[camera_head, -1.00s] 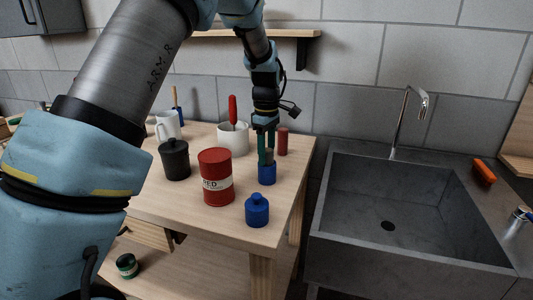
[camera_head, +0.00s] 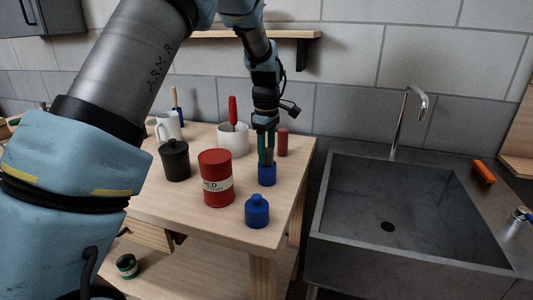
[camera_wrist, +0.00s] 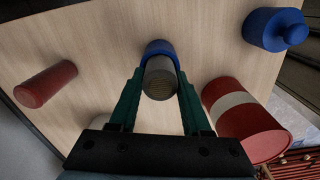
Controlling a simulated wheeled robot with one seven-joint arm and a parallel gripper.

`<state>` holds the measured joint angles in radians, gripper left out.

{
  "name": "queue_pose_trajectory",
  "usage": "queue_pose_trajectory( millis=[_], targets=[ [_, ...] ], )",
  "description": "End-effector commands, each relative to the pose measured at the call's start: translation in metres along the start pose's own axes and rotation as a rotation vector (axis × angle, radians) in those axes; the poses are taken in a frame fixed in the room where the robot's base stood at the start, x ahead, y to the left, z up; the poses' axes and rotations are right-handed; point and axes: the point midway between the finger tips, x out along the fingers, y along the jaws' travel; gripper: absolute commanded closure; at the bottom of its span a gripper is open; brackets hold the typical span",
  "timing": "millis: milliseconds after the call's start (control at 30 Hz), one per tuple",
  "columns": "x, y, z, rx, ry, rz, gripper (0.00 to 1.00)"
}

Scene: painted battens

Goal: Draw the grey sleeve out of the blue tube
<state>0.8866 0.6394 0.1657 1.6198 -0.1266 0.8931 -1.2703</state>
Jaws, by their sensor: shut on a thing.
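The blue tube (camera_head: 267,176) stands upright on the wooden table, near its right edge; its rim also shows in the wrist view (camera_wrist: 158,47). The grey sleeve (camera_wrist: 160,80) stands up out of the tube's mouth, its lower part hidden inside the tube. My gripper (camera_head: 266,160) points down over the tube, and its green fingers are shut on the sleeve, one on each side. In the wrist view the fingers flank the sleeve.
A red cylinder (camera_head: 283,142) stands just behind the tube. A red labelled can (camera_head: 216,178), a black lidded pot (camera_head: 175,160), a white pot (camera_head: 233,139) and a blue bottle (camera_head: 257,211) stand around. A sink (camera_head: 410,215) lies to the right, past the table edge.

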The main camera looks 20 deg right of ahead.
Motion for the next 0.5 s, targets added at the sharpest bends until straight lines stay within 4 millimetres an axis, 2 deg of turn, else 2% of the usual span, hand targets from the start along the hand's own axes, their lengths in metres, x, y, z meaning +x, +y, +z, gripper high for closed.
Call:
queue_pose_trajectory(
  millis=[500],
  targets=[
    [-0.022, 0.0, 0.0, 0.0, 0.0, 0.001, 1.0]
  ],
)
